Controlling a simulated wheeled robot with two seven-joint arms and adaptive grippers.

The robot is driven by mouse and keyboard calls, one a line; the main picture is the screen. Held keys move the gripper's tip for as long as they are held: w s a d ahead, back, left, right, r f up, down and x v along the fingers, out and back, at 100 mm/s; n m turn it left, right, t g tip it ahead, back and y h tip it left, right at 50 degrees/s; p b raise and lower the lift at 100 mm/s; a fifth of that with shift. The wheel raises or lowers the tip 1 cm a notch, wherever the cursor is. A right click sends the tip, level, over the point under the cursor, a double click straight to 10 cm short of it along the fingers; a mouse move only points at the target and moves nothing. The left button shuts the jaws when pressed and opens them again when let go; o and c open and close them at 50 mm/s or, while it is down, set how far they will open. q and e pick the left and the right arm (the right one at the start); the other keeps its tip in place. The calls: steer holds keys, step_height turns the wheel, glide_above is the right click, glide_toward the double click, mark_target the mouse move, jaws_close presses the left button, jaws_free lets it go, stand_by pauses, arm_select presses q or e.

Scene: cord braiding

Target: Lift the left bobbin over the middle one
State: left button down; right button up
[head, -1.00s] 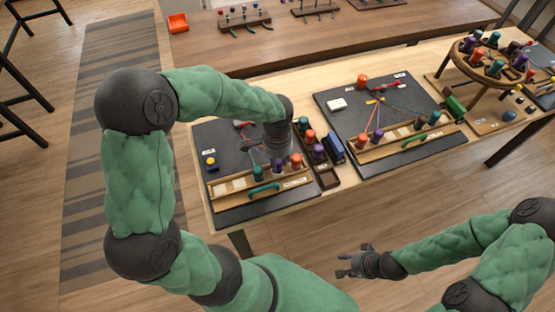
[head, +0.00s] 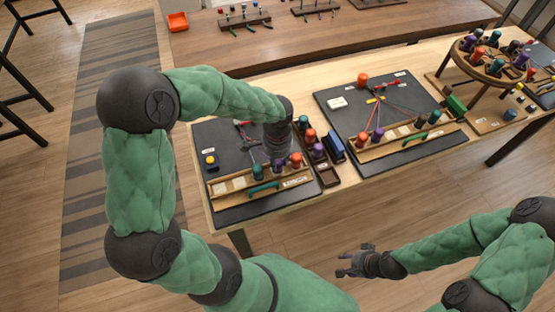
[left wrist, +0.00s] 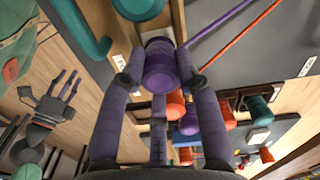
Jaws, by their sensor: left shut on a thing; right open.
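The left board's rack (head: 225,187) carries a teal bobbin (head: 258,172) at left, a purple bobbin (head: 277,166) in the middle and an orange bobbin (head: 296,160) at right. My left gripper (head: 277,156) comes down over the purple bobbin. In the left wrist view, the left gripper (left wrist: 160,78) has its fingers shut around the purple bobbin (left wrist: 158,62). The teal bobbin (left wrist: 137,8) is close by, and an orange bobbin (left wrist: 174,106) shows past the fingers. Whether the purple bobbin is lifted is unclear. My right gripper (head: 346,262) is open and empty, away from the table.
A tray (head: 328,177) of spare bobbins and a blue block (head: 333,148) stand right of the left board. A second board (head: 350,120) with its own bobbins lies further right. A round stand (head: 490,62) holds several bobbins at the far right. A yellow-topped piece (head: 210,160) sits on the left board.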

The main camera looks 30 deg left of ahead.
arm_select(q)
steer(key=shift+f, duration=0.4)
steer(key=c, duration=0.8)
jaws_free()
step_height(320, 180, up, 12)
